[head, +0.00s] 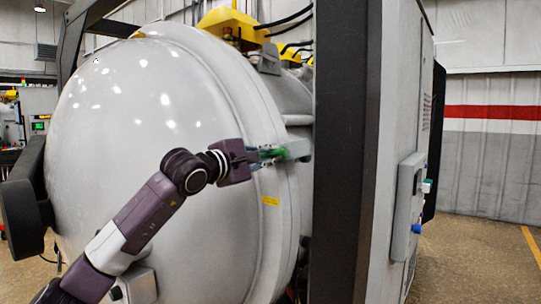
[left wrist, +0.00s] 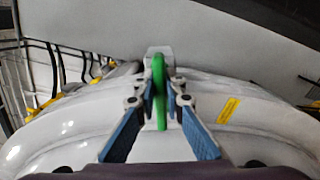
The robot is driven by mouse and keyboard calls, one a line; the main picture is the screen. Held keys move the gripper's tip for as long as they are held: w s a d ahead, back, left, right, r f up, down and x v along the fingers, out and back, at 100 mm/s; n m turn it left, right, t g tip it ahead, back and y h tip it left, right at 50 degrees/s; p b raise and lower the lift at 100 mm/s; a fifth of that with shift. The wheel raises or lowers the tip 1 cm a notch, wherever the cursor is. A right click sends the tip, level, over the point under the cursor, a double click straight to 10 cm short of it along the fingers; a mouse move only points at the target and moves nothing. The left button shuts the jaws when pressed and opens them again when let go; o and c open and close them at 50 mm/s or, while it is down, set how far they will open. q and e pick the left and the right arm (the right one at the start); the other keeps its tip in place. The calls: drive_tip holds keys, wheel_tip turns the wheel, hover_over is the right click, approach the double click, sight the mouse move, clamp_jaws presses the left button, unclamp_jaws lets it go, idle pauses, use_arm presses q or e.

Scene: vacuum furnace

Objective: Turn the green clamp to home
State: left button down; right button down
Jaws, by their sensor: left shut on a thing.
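The green clamp (head: 274,152) sits at the rim of the large white furnace door (head: 150,110), in front of a grey block on the furnace body. In the left wrist view the clamp (left wrist: 159,85) stands upright as a narrow green bar, with a pale block behind its top. My left gripper (head: 262,155) reaches the clamp from the left. In the left wrist view its two blue-padded fingers (left wrist: 160,105) are on either side of the green bar, shut on it. My right gripper is in neither view.
A dark upright post (head: 340,150) and a grey control cabinet (head: 395,150) with a small switch box (head: 407,205) stand right of the clamp. A yellow label (head: 270,201) is on the rim below it. Open floor (head: 475,255) lies at the far right.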

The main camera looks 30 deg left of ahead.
use_arm(q)
drive_tip(key=shift+f, duration=0.1)
idle(0.4)
drive_tip(key=c, duration=2)
unclamp_jaws()
drive_tip(key=shift+s, duration=0.1)
drive_tip(key=shift+s+a, duration=0.15)
drive_tip(key=shift+s, duration=1.8)
drive_tip(key=shift+s+a, duration=0.15)
drive_tip(key=shift+s, duration=1.85)
drive_tip(key=shift+s+a, duration=0.15)
drive_tip(key=shift+s, duration=1.8)
